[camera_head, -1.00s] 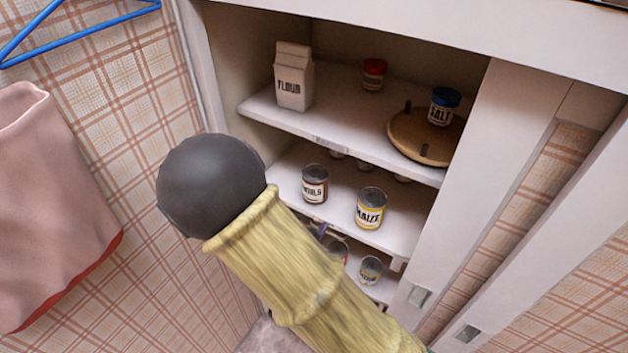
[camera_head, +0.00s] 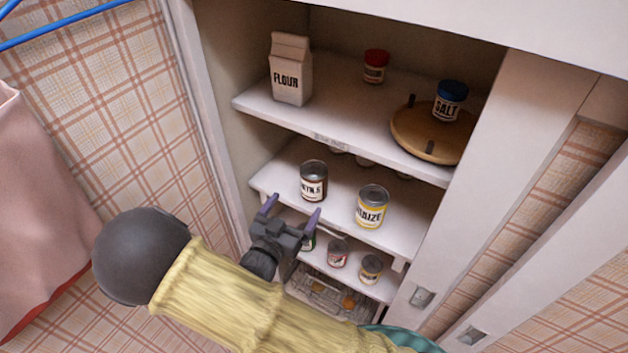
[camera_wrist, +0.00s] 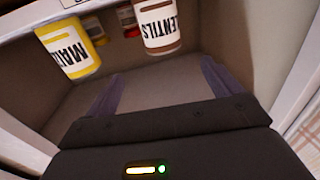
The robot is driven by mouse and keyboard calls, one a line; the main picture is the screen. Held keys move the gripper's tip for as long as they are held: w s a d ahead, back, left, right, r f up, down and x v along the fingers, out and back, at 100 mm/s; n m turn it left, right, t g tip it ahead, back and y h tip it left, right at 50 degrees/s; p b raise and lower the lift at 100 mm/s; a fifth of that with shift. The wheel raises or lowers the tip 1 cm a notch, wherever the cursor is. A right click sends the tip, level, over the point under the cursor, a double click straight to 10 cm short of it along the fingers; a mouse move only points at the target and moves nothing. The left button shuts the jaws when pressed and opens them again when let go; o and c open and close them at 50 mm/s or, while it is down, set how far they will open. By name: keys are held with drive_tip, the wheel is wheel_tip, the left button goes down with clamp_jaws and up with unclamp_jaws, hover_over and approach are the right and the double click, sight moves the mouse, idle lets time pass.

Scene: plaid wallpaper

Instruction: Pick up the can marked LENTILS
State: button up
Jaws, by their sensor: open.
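The LENTILS can (camera_head: 313,182) has a brown and white label and stands upright on the middle shelf (camera_head: 347,222), left of the yellow MAIZE can (camera_head: 372,207). My gripper (camera_head: 292,209) is open and empty, in front of the shelf edge and a little below the LENTILS can, apart from it. In the wrist view, which is upside down, the LENTILS can (camera_wrist: 160,27) shows at the top, beyond the two purple fingers of my gripper (camera_wrist: 162,72). The MAIZE can (camera_wrist: 68,47) is at the upper left there.
The upper shelf (camera_head: 330,124) holds a FLOUR carton (camera_head: 290,75), a red-lidded jar (camera_head: 375,67) and a SALT jar (camera_head: 449,102) on a wooden turntable (camera_head: 418,146). Several cans (camera_head: 338,253) stand on a lower shelf, above a wire basket (camera_head: 330,294). A cabinet door (camera_head: 490,160) is at right.

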sight(314, 171)
drive_tip(key=p+x, duration=0.1)
drive_tip(key=x, duration=0.7)
drive_tip(key=shift+d, duration=0.3)
drive_tip(key=shift+w, duration=0.15)
drive_tip(key=shift+w, duration=0.1)
drive_tip(key=x, duration=0.1)
drive_tip(key=p+x, duration=0.1)
drive_tip(key=x, duration=0.3)
drive_tip(key=shift+w+a+f, duration=0.2)
drive_tip(key=shift+a+f, duration=0.05)
drive_tip(key=shift+f, duration=0.05)
drive_tip(key=c, duration=1.3)
drive_tip(key=shift+c, duration=0.2)
drive_tip(key=shift+r, duration=0.2)
